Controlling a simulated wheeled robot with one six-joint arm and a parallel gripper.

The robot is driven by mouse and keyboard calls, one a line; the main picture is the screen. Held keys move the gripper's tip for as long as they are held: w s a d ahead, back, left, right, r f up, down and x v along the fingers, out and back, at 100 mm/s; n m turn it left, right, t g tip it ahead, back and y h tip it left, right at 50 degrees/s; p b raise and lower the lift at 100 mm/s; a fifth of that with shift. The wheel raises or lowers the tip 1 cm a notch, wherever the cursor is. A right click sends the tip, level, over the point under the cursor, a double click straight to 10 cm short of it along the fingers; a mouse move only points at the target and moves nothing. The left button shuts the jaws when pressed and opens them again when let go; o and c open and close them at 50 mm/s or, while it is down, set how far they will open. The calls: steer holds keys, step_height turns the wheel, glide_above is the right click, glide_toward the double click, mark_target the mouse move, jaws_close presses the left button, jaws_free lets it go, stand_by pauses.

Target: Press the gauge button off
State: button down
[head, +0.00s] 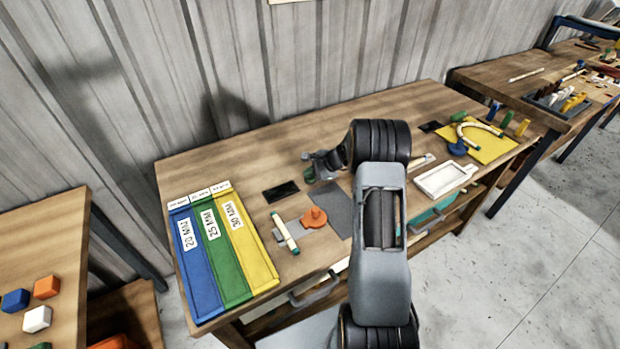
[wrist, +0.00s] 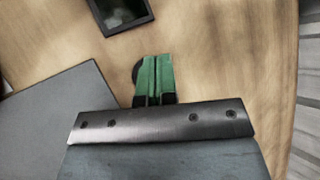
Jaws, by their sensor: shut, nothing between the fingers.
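My gripper (wrist: 158,80) is shut and empty, its green fingers side by side, pointing down over the wooden bench top. In the head view my gripper (head: 310,177) is near the middle of the bench. A dark rounded thing (wrist: 136,74) shows just left of the fingertips, mostly hidden behind them; I cannot tell whether it is the gauge button or whether the fingers touch it. A flat black panel with a dark screen (wrist: 122,12), perhaps the gauge display, lies beyond the fingers; it also shows in the head view (head: 281,192), left of my gripper. I see no reading on it.
A grey mat (wrist: 50,110) lies left of the fingers in the wrist view. An orange piece (head: 314,218) and a pale rod (head: 285,232) lie near the front. Blue, green and yellow bins (head: 222,250) stand left; a white tray (head: 443,180) is right.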

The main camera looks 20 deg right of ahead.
mark_target(310, 179)
steer(key=shift+r+p, duration=1.6)
steer(key=shift+r, duration=1.45)
steer(key=s+f, duration=0.1)
steer(key=s+n+g, duration=0.1)
steer(key=s+f+n+g, duration=0.1)
steer(key=s, duration=0.1)
steer(key=shift+a+f, duration=0.3)
steer(key=shift+f, duration=0.05)
steer(key=s+a+r+n+h, duration=0.2)
steer(key=s+a+r+n, duration=0.2)
steer(key=s, duration=0.4)
steer(key=s+a+r+n+h, duration=0.2)
steer(key=s+r+n, duration=0.4)
steer(key=s+r, duration=0.3)
steer(key=s+a+r+n+h, duration=0.2)
steer(key=s+a+r+n, duration=0.3)
steer(key=s, duration=0.3)
steer(key=shift+s+a+r+h, duration=0.3)
steer(key=shift+r+h, duration=0.1)
steer(key=shift+r, duration=0.45)
